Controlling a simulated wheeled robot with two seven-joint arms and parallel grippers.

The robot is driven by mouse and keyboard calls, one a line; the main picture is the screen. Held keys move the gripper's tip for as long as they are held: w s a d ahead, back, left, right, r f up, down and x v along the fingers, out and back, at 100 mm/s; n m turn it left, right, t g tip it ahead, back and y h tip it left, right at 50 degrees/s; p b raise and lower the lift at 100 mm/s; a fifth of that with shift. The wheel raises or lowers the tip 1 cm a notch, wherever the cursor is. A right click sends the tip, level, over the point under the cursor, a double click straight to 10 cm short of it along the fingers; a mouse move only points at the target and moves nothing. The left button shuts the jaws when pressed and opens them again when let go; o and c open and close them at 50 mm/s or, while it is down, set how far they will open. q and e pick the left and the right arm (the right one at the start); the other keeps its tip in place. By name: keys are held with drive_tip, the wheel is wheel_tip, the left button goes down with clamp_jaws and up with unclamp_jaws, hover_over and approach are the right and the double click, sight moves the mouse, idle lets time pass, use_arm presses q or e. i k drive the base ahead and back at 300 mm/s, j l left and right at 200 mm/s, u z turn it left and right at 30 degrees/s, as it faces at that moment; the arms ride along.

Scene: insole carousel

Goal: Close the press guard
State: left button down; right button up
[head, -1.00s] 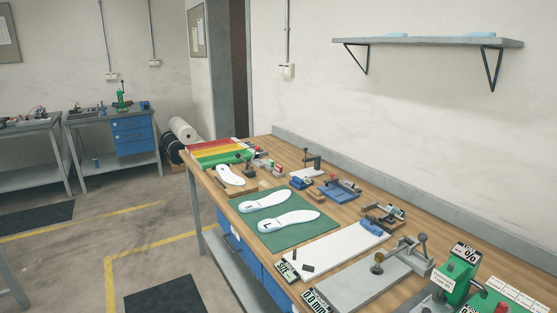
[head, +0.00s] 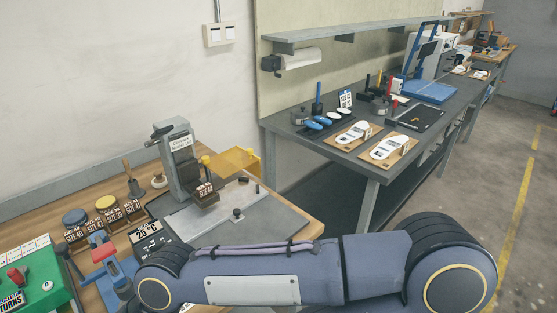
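A grey upright press (head: 178,160) with a white label on its head stands on the wooden bench at left. Beside it, at its right, a translucent yellow panel (head: 240,163), which looks like its guard, stands out away from the press front. A grey metal plate (head: 215,215) lies in front of the press, with a small dark block marked with a size above it. My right arm crosses the bottom of the head view in front of the bench. Neither of my grippers can be seen.
Several size-marked stamps (head: 110,215), a green box (head: 45,275) and a blue and red tool (head: 105,252) crowd the bench left of the press. A dark grey table (head: 290,133) with insoles on boards stands beyond at right. A shelf (head: 330,37) hangs above it.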

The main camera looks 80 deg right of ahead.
sight(225, 165)
drive_tip(key=z, duration=2.4)
drive_tip(key=i+l+u, duration=0.2)
drive_tip(key=u, duration=0.3)
drive_tip(key=i+l+u, duration=0.15)
drive_tip(key=l+u, duration=0.15)
drive_tip(key=u, duration=0.15)
